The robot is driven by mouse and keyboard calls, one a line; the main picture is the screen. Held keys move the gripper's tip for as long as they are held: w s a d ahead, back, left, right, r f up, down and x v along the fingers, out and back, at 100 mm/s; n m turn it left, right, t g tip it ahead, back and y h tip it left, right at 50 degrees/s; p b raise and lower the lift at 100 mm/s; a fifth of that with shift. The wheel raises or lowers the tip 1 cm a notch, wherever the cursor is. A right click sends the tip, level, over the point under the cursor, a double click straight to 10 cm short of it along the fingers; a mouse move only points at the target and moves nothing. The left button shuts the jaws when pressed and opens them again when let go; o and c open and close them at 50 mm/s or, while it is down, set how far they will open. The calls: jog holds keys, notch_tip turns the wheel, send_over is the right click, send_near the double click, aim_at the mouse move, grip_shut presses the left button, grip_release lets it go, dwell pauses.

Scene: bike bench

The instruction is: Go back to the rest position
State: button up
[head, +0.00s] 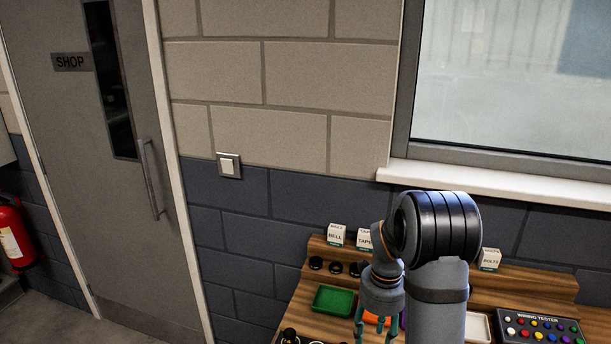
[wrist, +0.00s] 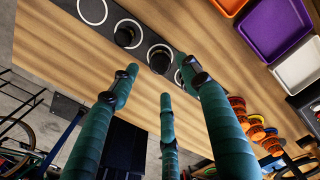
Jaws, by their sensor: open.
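My gripper (head: 372,326) hangs over the wooden bench (head: 308,292) in the head view, fingers pointing down, near the green tray. The arm's dark wrist hides part of the bench behind it. In the wrist view my gripper (wrist: 161,82) shows several green fingers spread apart with nothing between them. Beyond the fingertips is a dark strip (wrist: 110,22) with white rings, and black round pieces (wrist: 127,34) stand on some of them.
A green tray (head: 332,300), labelled boxes (head: 336,235) and a wiring tester (head: 541,328) are on the bench. Orange, purple (wrist: 275,27) and white trays sit in a row. Orange ringed pieces (wrist: 258,130) lie nearby. A window sill (head: 480,182) is behind the arm.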

notch_tip(320, 180, down, 8)
jog(key=shift+s+r, duration=0.1)
jog(key=shift+r, duration=0.1)
notch_tip(320, 180, up, 3)
jog(key=shift+r, duration=0.5)
